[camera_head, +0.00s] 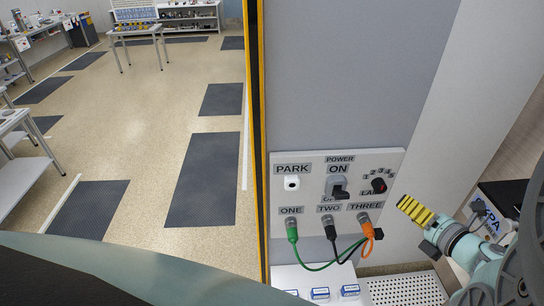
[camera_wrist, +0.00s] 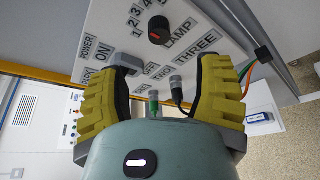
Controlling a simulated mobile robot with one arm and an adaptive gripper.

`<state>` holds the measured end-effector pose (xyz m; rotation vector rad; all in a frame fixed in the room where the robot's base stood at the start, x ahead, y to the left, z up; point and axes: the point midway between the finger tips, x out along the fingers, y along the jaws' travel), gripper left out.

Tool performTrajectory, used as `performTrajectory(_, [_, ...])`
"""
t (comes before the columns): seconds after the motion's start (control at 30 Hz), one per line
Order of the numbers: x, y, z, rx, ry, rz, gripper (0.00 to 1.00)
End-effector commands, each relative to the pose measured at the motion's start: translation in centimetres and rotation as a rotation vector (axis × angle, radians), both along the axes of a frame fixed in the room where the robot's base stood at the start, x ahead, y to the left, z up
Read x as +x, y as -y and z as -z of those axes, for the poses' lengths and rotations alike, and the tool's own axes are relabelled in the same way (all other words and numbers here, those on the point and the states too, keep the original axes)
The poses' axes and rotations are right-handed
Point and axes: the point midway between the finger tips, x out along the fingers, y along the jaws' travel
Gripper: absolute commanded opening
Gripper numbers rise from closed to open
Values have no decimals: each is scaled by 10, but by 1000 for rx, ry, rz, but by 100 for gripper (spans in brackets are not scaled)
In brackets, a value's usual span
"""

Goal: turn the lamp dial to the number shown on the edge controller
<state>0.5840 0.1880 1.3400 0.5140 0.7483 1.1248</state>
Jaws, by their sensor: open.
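The lamp dial (camera_head: 379,185) is a black round knob with a red mark, at the upper right of a white panel (camera_head: 300,222). Numbers 1 to 5 are printed around it. In the wrist view the dial (camera_wrist: 158,31) lies beyond the fingers, near the top middle. I cannot tell which number its mark points to. My gripper (camera_head: 417,211) has yellow ribbed fingers and is just right of and below the dial in the head view, apart from it. In the wrist view my gripper (camera_wrist: 158,68) is open and empty. I cannot make out an edge controller or its number.
A power switch (camera_head: 339,188) is left of the dial. Below are plugs with green (camera_head: 292,235), black (camera_head: 329,230) and orange (camera_head: 364,222) cables, hanging near the gripper. Small blue-labelled boxes (camera_head: 320,294) sit under the panel. Open floor (camera_head: 150,120) lies left.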

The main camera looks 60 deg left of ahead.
Motion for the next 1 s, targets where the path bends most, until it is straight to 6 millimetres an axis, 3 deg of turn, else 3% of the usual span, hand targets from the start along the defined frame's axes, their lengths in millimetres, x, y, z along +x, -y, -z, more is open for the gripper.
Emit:
performTrajectory(0.03, [1, -14, 0, 5, -2, -9, 65])
performTrajectory(0.3, [14, -64, 17, 4, -3, -5, 65])
performTrajectory(0.5, [21, -92, 26, 3, -1, -5, 65])
performTrajectory(0.7, [24, -105, 31, 1, -3, -5, 65])
performTrajectory(1.0, [25, -107, 31, 0, -2, -5, 65])
